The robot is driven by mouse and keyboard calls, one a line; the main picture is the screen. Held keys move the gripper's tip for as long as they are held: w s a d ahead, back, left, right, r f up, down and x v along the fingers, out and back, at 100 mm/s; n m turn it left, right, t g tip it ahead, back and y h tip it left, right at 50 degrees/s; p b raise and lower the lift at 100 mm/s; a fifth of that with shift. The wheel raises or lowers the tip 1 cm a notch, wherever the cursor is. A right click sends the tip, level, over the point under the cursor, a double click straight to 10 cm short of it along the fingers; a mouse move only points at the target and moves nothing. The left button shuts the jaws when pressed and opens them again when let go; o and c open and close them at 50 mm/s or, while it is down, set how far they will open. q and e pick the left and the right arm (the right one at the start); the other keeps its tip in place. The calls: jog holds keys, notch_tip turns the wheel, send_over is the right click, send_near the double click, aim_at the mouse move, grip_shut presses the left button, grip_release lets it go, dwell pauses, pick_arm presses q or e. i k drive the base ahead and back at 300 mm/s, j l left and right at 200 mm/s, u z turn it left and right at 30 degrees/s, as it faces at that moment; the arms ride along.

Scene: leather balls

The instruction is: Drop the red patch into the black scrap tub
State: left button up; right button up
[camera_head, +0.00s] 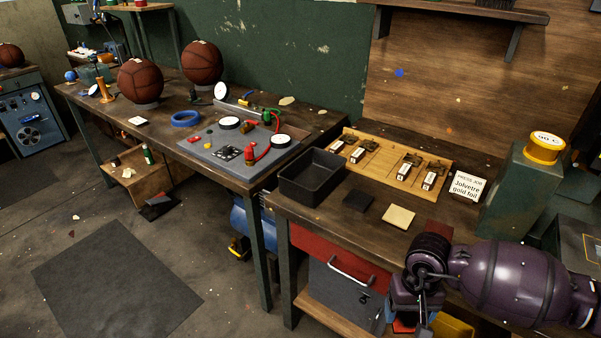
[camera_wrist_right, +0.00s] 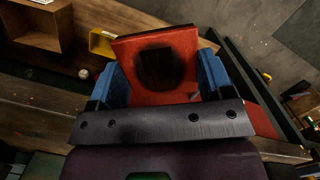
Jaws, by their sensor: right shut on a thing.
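The black scrap tub (camera_head: 308,190) stands open near the left end of the right-hand workbench; the part of its inside that shows looks empty. My right gripper (camera_head: 408,322) is low at the bottom of the head view, in front of the bench edge and right of the tub. In the right wrist view it is shut on the red patch (camera_wrist_right: 187,45), a square piece with a dark round scorch-like mark, between blue fingers. In the head view only a sliver of red shows under the gripper. My left gripper is not in view.
A black square (camera_head: 358,200), a cream square (camera_head: 398,216) and a dark reddish square (camera_head: 437,229) lie along the bench front. A wooden board (camera_head: 385,160) with stamps lies behind them. A sign (camera_head: 467,186) and a green block (camera_head: 520,190) with a yellow roll stand right.

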aim_at(318, 183)
jog(key=i+j, duration=0.15)
jog(key=j, duration=0.2)
jog(key=i+j, duration=0.15)
jog(key=j, duration=0.25)
jog(key=i+j, duration=0.1)
jog(key=j, duration=0.25)
jog(key=i+j, duration=0.15)
jog(key=j, duration=0.2)
